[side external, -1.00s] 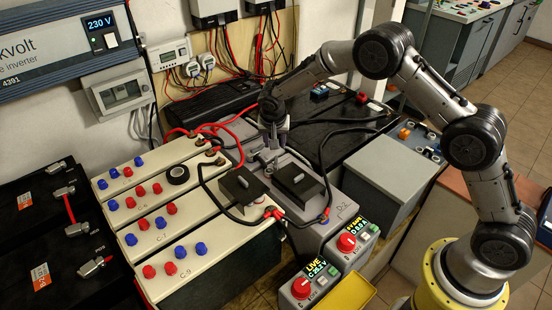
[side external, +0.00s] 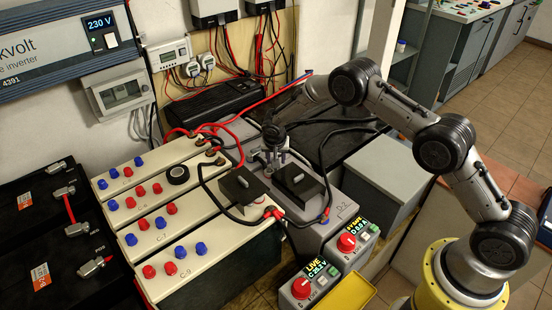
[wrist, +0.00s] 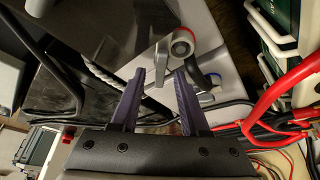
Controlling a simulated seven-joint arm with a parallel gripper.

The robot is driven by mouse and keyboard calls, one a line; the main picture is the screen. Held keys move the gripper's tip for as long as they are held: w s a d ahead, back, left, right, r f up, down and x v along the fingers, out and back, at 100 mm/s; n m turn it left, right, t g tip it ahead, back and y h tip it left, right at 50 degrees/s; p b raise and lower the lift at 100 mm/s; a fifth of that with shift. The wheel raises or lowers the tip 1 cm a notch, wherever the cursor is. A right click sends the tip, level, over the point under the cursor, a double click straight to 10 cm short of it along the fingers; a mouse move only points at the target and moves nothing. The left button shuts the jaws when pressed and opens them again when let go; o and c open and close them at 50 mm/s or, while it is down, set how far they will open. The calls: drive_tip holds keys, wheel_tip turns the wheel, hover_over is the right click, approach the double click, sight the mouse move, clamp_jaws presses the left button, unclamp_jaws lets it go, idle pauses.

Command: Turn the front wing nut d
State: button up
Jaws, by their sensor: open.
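My gripper (side external: 272,162) points down over the grey battery top (side external: 318,228) marked D-2, just behind two black boxes. In the wrist view its two purple fingers (wrist: 161,76) are apart. A grey metal piece shaped like a wing nut (wrist: 162,62) shows between and just beyond the fingertips. Beside it is a round grey post with a red ring (wrist: 183,42). Another grey metal piece (wrist: 207,83) lies right of the right finger. I cannot tell which nut is d, or whether a finger touches one. In the side view the hand hides the nuts.
Black boxes (side external: 298,181) and (side external: 242,187) stand close in front of my gripper. Red cables (wrist: 270,100) are right of the fingers, and black cables run nearby. Cream batteries (side external: 150,206) with red and blue caps lie left. A grey box (side external: 387,168) stands right.

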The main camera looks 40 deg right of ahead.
clamp_jaws()
drive_tip(key=shift+m, duration=0.3)
drive_tip(key=m, duration=0.2)
drive_tip(key=m+g, duration=0.1)
drive_tip(key=m, duration=0.1)
drive_tip(key=shift+g+h, duration=0.3)
drive_tip(key=shift+h, duration=0.1)
drive_tip(key=m+g, duration=0.1)
drive_tip(key=m, duration=0.3)
drive_tip(key=shift+g, duration=0.3)
drive_tip(key=shift+m, duration=0.4)
unclamp_jaws()
drive_tip(key=shift+r, duration=0.1)
